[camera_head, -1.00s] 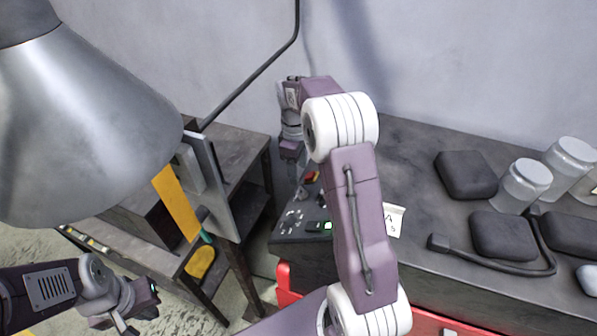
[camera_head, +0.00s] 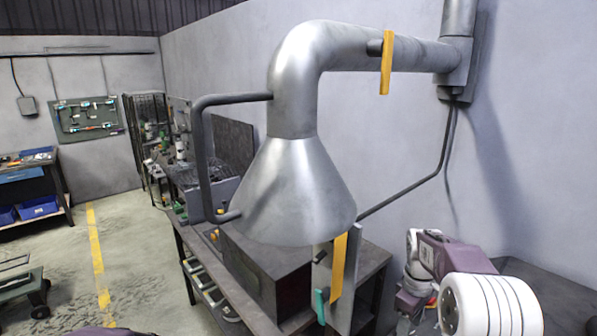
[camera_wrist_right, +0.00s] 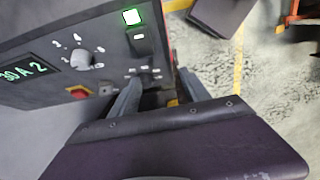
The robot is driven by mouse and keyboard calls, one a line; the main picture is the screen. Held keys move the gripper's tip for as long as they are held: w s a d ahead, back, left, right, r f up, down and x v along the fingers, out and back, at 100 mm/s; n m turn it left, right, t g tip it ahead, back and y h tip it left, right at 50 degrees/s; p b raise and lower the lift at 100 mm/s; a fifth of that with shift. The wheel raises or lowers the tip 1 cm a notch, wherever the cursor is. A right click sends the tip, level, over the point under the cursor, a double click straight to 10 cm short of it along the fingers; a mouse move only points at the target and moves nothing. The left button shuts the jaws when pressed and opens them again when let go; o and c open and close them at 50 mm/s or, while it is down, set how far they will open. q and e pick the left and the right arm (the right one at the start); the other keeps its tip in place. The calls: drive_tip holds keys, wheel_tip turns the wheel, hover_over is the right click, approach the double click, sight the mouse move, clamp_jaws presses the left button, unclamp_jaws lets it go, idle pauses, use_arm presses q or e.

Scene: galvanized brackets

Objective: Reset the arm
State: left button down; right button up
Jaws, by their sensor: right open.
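My right arm (camera_head: 485,295) is in the lower right of the head view, bent beside the grey wall. Its gripper is at the bottom edge there and hard to make out. In the right wrist view my right gripper (camera_wrist_right: 158,95) is open, its two grey fingers apart with nothing held between them. The fingers are in front of a dark control panel (camera_wrist_right: 40,45) with a lit green switch (camera_wrist_right: 132,17), a knob (camera_wrist_right: 82,58) and a red button (camera_wrist_right: 78,92). I cannot tell whether they touch it. My left gripper is out of view.
A metal fume hood (camera_head: 295,190) with a bent duct hangs over a dark workbench (camera_head: 365,270) holding a dark box (camera_head: 265,270). An orange strip (camera_head: 338,265) hangs beside the hood. Open floor with a yellow line (camera_head: 98,255) is at left. A tool board (camera_head: 88,118) hangs behind.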

drive_tip(key=s+a+f+b, duration=0.1)
drive_tip(key=s+a+b, duration=0.1)
drive_tip(key=s+a, duration=0.7)
drive_tip(key=s+f+m+t, duration=0.1)
drive_tip(key=s+f+m, duration=0.5)
drive_tip(key=s+m, duration=0.2)
drive_tip(key=shift+s+a+f+m+y, duration=0.3)
drive_tip(key=shift+s+f+y, duration=0.1)
drive_tip(key=shift+s, duration=0.2)
